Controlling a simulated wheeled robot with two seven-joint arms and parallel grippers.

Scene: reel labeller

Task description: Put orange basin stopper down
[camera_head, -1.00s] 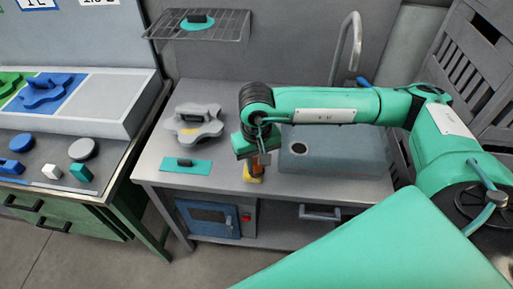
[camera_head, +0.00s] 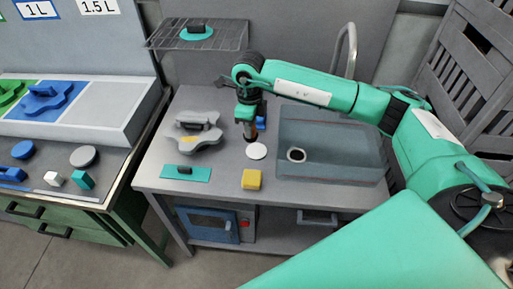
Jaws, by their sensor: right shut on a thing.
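My right gripper (camera_head: 249,134) is over the grey worktop, left of the sink basin (camera_head: 335,155). It is shut on the orange basin stopper (camera_head: 250,139), of which only a small brownish-orange bit shows at the fingertips; the gripper hides the rest. A white disc (camera_head: 256,151) lies on the worktop just below and to the right of the fingertips. I cannot tell whether the stopper touches the worktop. The basin's round drain (camera_head: 296,155) is uncovered. My left gripper is not in view.
A yellow block (camera_head: 251,180) sits near the worktop's front edge. A blue thing (camera_head: 261,123) is partly hidden behind my gripper. A grey lobed piece (camera_head: 197,140) and a teal plate with a dark handle (camera_head: 186,173) lie to the left. A wire shelf (camera_head: 215,40) hangs above.

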